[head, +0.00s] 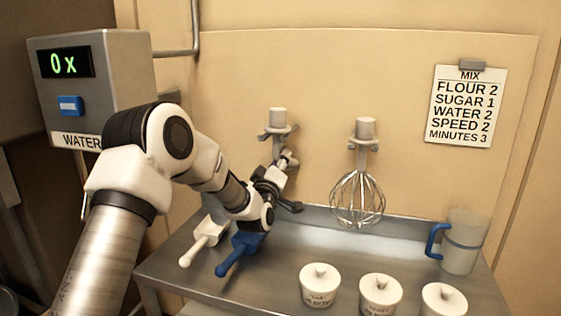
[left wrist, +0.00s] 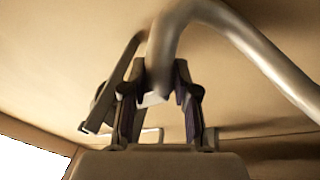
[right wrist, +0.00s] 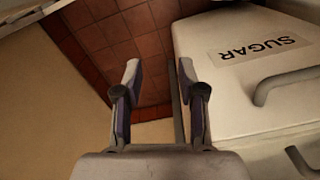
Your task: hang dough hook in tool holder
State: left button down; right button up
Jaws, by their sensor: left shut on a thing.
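The dough hook is a grey curved metal bar (left wrist: 250,52) with a pale round hub (head: 278,117) on top. The hub shows at the left tool holder (head: 264,133) on the wall, upright and at the fork's level; I cannot tell whether it rests fully in the fork. My left gripper (head: 282,165) is below the holder. In the left wrist view its fingers (left wrist: 161,80) are shut on the hook's shaft. The arm and gripper hide much of the hook in the head view. My right gripper (right wrist: 159,75) is open and empty, away from the holder.
A whisk (head: 357,200) hangs in the right holder. The metal table (head: 240,290) below bears a white scoop (head: 208,232), a blue scoop (head: 240,245), several lidded white pots (head: 320,287) and a jug (head: 463,243). A sugar bin (right wrist: 240,85) stands beside my right gripper.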

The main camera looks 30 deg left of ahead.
pick_arm(q)
jog(key=shift+f+b, duration=0.3)
jog(key=shift+f, duration=0.05)
